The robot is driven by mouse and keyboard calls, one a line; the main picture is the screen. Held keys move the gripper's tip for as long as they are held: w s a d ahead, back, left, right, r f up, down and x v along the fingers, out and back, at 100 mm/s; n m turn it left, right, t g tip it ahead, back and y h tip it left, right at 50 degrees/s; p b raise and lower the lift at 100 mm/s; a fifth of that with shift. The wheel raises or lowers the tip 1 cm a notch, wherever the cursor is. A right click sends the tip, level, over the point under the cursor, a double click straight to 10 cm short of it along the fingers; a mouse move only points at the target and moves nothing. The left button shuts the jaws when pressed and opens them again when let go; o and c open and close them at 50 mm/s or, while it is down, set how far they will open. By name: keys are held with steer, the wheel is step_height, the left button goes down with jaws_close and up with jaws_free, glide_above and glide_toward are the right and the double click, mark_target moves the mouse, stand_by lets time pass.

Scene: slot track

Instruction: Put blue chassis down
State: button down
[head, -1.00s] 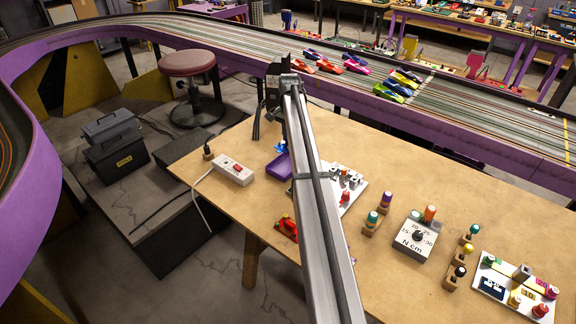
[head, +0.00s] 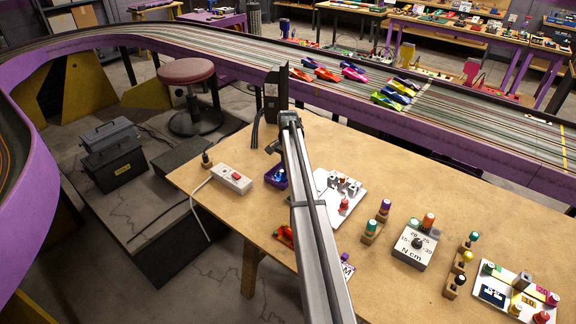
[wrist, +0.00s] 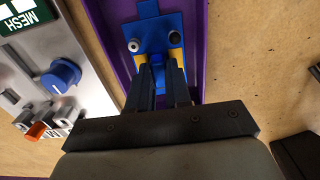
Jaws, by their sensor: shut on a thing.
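The blue chassis (wrist: 150,28) lies between the walls of a purple tray (wrist: 194,70) in the wrist view. It has a dark round post and a grey round post, with yellow patches beside the fingers. My gripper (wrist: 161,62) is shut on it, and the fingers hide part of it. In the head view the blue chassis (head: 279,177) shows as a small blue patch at the purple tray (head: 270,183), partly hidden by my arm. I cannot tell whether it touches the tray floor.
A pale board with a blue knob (wrist: 62,74) and a MESH label stands close left of the tray in the wrist view. In the head view, a white power strip (head: 231,178) lies left of the tray, and a red car body (head: 284,236) lies nearer.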

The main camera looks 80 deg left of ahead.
steer(key=c, duration=1.1)
jaws_free()
steer(key=shift+o, duration=0.2)
step_height(320, 180, up, 12)
steer(key=shift+r, duration=0.1)
